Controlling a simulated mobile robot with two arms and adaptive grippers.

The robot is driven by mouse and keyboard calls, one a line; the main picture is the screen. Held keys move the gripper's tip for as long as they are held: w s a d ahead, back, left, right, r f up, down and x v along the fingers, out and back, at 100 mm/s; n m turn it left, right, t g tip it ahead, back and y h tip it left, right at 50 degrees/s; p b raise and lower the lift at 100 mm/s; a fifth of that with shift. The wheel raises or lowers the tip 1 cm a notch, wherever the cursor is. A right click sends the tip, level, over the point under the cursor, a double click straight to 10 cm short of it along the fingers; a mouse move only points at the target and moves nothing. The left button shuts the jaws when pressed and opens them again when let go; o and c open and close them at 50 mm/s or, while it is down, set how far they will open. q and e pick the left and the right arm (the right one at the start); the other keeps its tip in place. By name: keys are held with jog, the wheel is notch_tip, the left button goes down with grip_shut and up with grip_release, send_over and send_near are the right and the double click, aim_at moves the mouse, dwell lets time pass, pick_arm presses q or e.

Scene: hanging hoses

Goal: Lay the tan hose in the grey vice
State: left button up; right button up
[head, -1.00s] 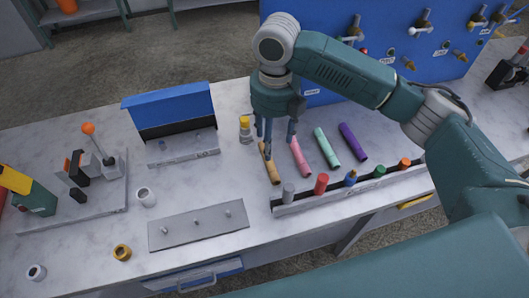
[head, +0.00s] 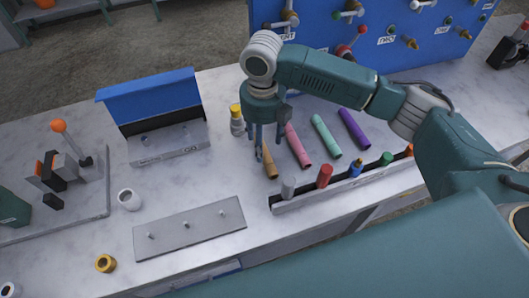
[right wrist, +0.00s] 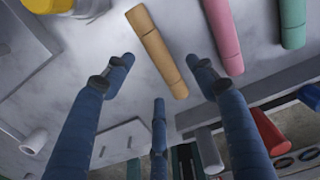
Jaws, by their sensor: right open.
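The tan hose (head: 270,166) is a short tube lying on the marble bench top. My right gripper (head: 264,150) is open, pointing down over the hose's far end, which its fingers partly hide. In the right wrist view the hose (right wrist: 155,48) lies beyond the spread fingertips (right wrist: 158,75), apart from them. A device with grey and black blocks and an orange-knobbed lever (head: 58,170) stands on a grey plate at the left; it looks like the grey vice. My left gripper is not in view.
Pink (head: 298,146), mint (head: 326,136) and purple (head: 354,129) hoses lie right of the tan one. A rack (head: 330,188) of coloured cylinders stands in front. A yellow-capped bottle (head: 237,122), blue-backed box (head: 152,100), pegged plate (head: 190,230) and white ring (head: 129,200) stand leftward.

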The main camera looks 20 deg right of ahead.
aim_at(264, 154)
jog(key=shift+w+a+f+p, duration=0.15)
jog(key=shift+f+p, duration=0.2)
jog(key=shift+f, duration=1.05)
jog(key=shift+w+d+f+p, duration=0.1)
jog(key=shift+f+p, duration=0.2)
jog(key=shift+f, duration=1.05)
jog(key=c, duration=1.2)
jog(key=shift+c, duration=0.4)
jog(key=shift+r, duration=0.15)
